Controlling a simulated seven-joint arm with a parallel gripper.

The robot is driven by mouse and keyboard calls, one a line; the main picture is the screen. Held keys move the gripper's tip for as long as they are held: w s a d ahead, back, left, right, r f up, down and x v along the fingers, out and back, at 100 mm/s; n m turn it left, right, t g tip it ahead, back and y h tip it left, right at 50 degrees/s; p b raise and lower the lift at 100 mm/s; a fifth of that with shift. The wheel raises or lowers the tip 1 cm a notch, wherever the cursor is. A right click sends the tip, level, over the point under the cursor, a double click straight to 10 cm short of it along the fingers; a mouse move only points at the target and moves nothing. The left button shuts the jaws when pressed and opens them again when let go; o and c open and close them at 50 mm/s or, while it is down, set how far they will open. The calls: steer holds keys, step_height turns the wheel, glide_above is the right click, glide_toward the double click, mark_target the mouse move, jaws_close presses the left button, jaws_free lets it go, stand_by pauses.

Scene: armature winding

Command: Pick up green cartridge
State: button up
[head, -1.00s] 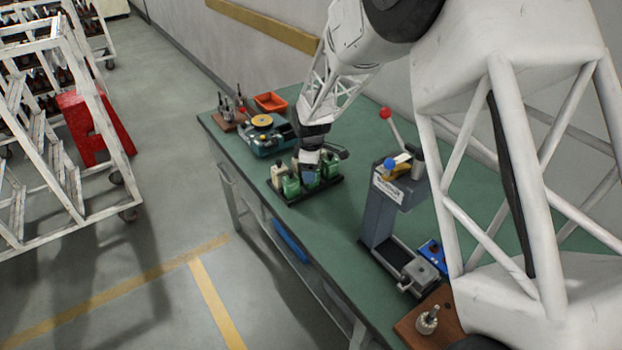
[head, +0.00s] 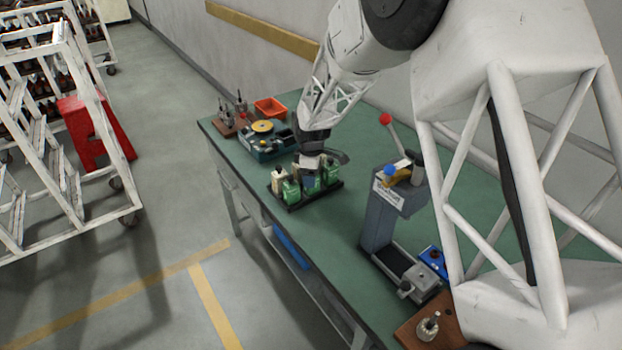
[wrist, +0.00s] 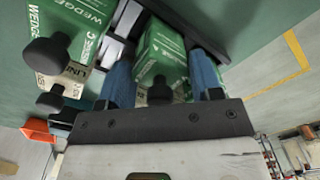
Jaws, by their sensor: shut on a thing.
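Several green and cream cartridges stand in a black tray (head: 297,205) on the green workbench. One green cartridge (wrist: 165,55) sits between the two blue fingers of my gripper (wrist: 162,82) in the wrist view, and my gripper is shut on it. It appears still among the others, at tray level; I cannot tell whether it is lifted. Another green cartridge labelled WEDGE (wrist: 75,28) stands to the left in the wrist view, with a dark knob on it. In the head view a green cartridge (head: 291,192) shows at the tray's front; my gripper (head: 311,178) partly hides those behind.
A grey press (head: 380,220) with a red-knobbed lever stands to the right of the tray. A yellow-topped fixture (head: 262,128) and an orange bin (head: 271,107) lie beyond the tray. A brown board (head: 425,318) is at the near end.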

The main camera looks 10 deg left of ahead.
steer(key=shift+r, duration=4.95)
steer(key=shift+w+a, duration=0.1)
steer(key=w+a, duration=0.7)
steer(key=w, duration=0.5)
steer(key=w+a+r, duration=0.1)
steer(key=w+a, duration=0.6)
steer(key=w, duration=0.5)
steer(key=shift+w+r, duration=0.25)
steer(key=shift+f, duration=0.15)
steer(key=shift+f, duration=2)
